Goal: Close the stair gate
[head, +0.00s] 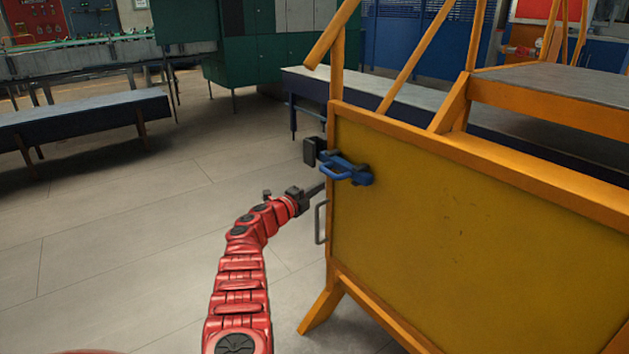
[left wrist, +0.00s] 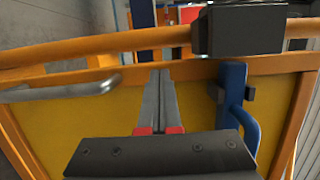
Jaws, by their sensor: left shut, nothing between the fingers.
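A yellow panel with an orange frame (head: 440,220), which looks like the stair gate, stands upright at the right of the head view. A blue latch with a loop handle (head: 345,170) sits at its upper left edge, beside a black block (head: 310,152). A grey handle (head: 320,222) is lower on the same edge. My left gripper (head: 322,187) is shut and empty, its tips close to that edge, just below the latch. In the left wrist view its fingers (left wrist: 160,85) point at the panel between the grey handle (left wrist: 60,91) and the blue latch (left wrist: 236,105). Contact is unclear.
Orange rails and a grey-topped platform (head: 560,82) stand behind the panel. A splayed orange foot (head: 322,308) reaches the floor. Dark blue benches stand at the left (head: 85,115) and behind the panel. The tiled floor (head: 130,240) left of my arm is clear.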

